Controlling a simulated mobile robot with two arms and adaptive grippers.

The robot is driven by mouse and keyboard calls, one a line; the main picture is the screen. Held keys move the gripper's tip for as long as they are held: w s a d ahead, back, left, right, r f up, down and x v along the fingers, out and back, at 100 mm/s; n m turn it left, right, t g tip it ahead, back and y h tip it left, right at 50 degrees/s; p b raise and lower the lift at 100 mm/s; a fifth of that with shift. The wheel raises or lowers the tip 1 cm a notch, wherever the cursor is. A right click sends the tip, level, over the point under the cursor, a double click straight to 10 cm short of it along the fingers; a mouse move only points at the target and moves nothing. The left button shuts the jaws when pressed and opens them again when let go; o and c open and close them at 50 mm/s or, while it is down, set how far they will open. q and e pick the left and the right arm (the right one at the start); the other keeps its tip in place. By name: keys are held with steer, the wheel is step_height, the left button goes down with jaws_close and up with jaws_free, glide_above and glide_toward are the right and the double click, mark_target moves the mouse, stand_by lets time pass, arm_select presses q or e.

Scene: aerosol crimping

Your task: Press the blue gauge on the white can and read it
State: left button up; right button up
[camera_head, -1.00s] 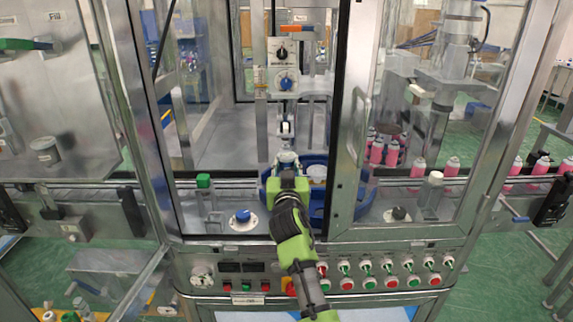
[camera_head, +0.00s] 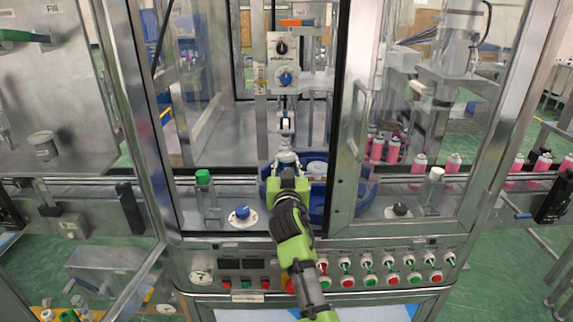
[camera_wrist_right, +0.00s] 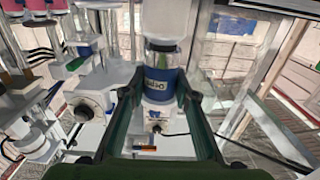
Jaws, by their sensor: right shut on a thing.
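My right gripper (camera_head: 288,170) reaches through the open front of the machine, above the blue star wheel (camera_head: 322,207). In the right wrist view its two dark fingers (camera_wrist_right: 161,95) stand on either side of a blue, cylindrical piece with white lettering, apparently the blue gauge (camera_wrist_right: 162,85), and are shut on it. A clear and white part (camera_wrist_right: 168,20) lies directly above the blue piece in that view; I cannot tell whether it is the white can. In the head view the gripper hides most of what it holds. The gauge's reading is not legible. My left gripper is not in view.
A glass door with a metal frame (camera_head: 357,130) is to the right of my arm. A blue knob (camera_head: 242,213) and a green-topped post (camera_head: 203,178) stand to the left. Pink cans (camera_head: 418,164) line the conveyor at right. A button panel (camera_head: 390,272) runs below.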

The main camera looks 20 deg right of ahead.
mark_target(286, 156)
steer(key=shift+f+b, duration=0.35)
steer(key=shift+r, duration=0.1)
stand_by(0.4)
steer(key=shift+r+p, duration=0.45)
steer(key=shift+p, duration=0.1)
steer(key=shift+r+p, duration=1.45)
steer(key=shift+r, duration=0.6)
